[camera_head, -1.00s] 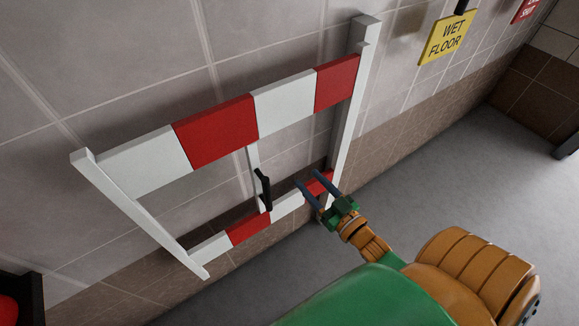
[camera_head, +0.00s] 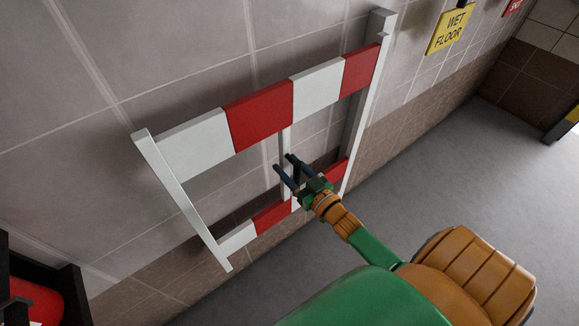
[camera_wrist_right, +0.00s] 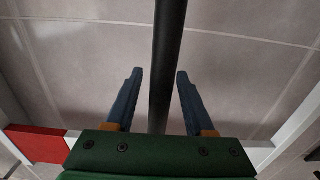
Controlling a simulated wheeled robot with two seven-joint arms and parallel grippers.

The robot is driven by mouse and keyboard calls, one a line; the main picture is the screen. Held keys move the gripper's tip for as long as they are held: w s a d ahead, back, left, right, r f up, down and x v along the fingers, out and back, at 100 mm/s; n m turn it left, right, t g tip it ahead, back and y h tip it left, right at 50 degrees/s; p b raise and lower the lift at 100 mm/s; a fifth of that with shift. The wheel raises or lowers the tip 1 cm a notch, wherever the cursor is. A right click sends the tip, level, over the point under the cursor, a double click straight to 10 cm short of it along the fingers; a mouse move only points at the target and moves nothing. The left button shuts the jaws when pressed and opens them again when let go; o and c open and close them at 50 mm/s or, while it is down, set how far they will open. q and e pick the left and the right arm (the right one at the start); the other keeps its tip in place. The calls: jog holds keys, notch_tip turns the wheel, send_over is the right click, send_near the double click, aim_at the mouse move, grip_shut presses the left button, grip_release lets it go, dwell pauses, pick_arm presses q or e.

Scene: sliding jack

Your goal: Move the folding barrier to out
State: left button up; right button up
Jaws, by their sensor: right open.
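The folding barrier (camera_head: 263,113), a red and white striped frame with white posts, stands along the tiled wall. A white upright bar joins its two rails in the middle, and the dark handle there is mostly hidden behind my right gripper in the head view. My right gripper (camera_head: 283,162) is open at that upright. In the right wrist view, a dark bar (camera_wrist_right: 168,60), which looks like the handle, runs between the two blue fingers with a gap on both sides. A red part of the barrier (camera_wrist_right: 36,143) shows at lower left. My left gripper is not in view.
A yellow wet floor sign (camera_head: 452,29) hangs on the wall at upper right. A dark stand with a red object (camera_head: 38,300) is at lower left. The grey floor (camera_head: 450,180) is clear at right.

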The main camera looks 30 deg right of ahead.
grip_shut()
dwell(1.3)
